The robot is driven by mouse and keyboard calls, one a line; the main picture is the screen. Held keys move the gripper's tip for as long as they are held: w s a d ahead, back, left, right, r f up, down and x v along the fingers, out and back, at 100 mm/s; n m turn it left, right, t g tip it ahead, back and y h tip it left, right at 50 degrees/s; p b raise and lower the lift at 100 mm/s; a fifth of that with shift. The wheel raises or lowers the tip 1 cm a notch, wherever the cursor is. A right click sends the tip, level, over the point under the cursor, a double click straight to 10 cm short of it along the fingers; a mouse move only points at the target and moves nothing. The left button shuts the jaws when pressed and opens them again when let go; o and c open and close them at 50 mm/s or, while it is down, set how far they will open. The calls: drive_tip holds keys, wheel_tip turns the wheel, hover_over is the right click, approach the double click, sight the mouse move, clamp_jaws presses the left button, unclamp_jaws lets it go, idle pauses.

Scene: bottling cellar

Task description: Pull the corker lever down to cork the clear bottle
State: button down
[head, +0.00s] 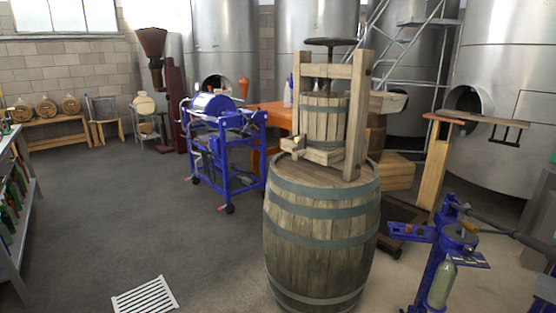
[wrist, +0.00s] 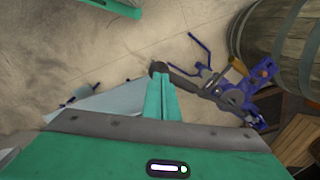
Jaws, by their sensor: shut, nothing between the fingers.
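The blue floor corker (head: 440,245) stands at the lower right in the head view, and it also shows from above in the wrist view (wrist: 240,98). Its dark lever (head: 500,226) reaches out to the right in the head view, with the far end cut off by the frame edge. A pale greenish clear bottle (head: 441,287) stands upright in the corker, below its head. In the wrist view the lever (wrist: 190,82) runs left to a dark end by my teal gripper (wrist: 160,82). My gripper is shut and empty. I cannot tell whether it touches the lever.
A large barrel (head: 320,240) bearing a wooden press (head: 325,115) stands left of the corker, and it also shows in the wrist view (wrist: 275,45). A wooden post (head: 436,165) and steel tanks (head: 512,90) stand behind. A floor grate (head: 146,297) lies on open floor at left.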

drive_tip(key=shift+s+a+f, duration=0.1)
drive_tip(key=shift+s+f, duration=0.2)
drive_tip(key=shift+f, duration=0.4)
drive_tip(key=shift+s+a+f, duration=0.1)
drive_tip(key=shift+s+f, duration=0.2)
drive_tip(key=shift+f, duration=0.35)
drive_tip(key=shift+f, duration=0.1)
drive_tip(key=shift+s+f, duration=0.15)
drive_tip(key=shift+f, duration=1.05)
drive_tip(key=shift+f, duration=0.15)
drive_tip(key=shift+s+f, duration=0.15)
drive_tip(key=shift+f, duration=0.5)
drive_tip(key=shift+s+f, duration=0.15)
drive_tip(key=shift+f, duration=0.45)
drive_tip(key=shift+a+f, duration=0.1)
drive_tip(key=shift+f, duration=0.05)
drive_tip(key=shift+s+f, duration=0.25)
drive_tip(key=shift+f, duration=0.95)
